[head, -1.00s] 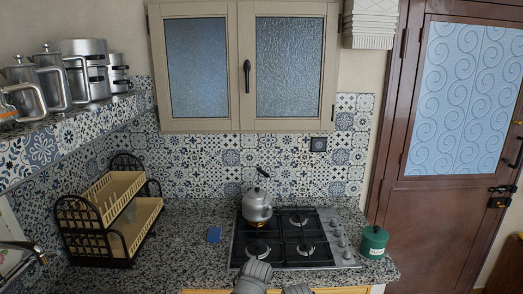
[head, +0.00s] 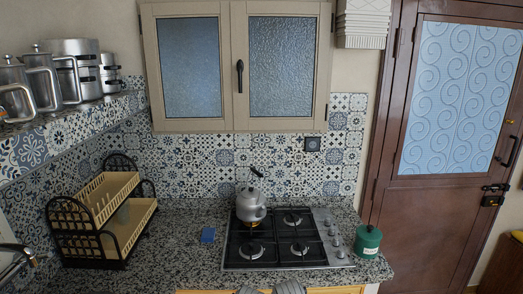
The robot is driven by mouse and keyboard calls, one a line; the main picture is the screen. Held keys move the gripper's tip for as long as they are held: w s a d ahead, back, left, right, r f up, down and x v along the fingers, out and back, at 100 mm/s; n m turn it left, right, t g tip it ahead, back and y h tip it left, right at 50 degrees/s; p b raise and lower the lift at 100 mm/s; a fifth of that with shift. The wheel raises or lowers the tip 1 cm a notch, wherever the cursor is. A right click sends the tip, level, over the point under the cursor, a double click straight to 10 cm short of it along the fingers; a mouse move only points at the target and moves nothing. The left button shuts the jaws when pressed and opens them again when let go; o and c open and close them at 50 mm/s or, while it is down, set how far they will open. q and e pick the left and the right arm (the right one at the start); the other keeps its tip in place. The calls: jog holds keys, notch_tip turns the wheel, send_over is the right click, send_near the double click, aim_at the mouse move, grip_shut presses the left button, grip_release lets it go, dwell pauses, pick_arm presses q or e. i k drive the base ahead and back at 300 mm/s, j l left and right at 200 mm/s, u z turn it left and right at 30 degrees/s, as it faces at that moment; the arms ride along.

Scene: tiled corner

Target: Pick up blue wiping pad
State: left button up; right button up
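The blue wiping pad (head: 208,236) lies flat on the speckled granite counter (head: 185,262), between the dish rack and the gas hob. Nothing touches it. Grey parts of my arms show at the bottom edge of the head view, below the counter's front edge. My gripper fingers cannot be made out in this view, so neither gripper is seen near the pad.
A gas hob (head: 273,249) with a metal kettle (head: 251,206) on its back left burner stands right of the pad. A black dish rack (head: 95,232) stands at left. A green canister (head: 367,242) is at right. Counter around the pad is clear.

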aim_at(208, 234)
jog(key=i+z, duration=0.2)
jog(key=i, duration=0.3)
jog(key=i+j+z, duration=0.2)
jog(key=i, duration=0.3)
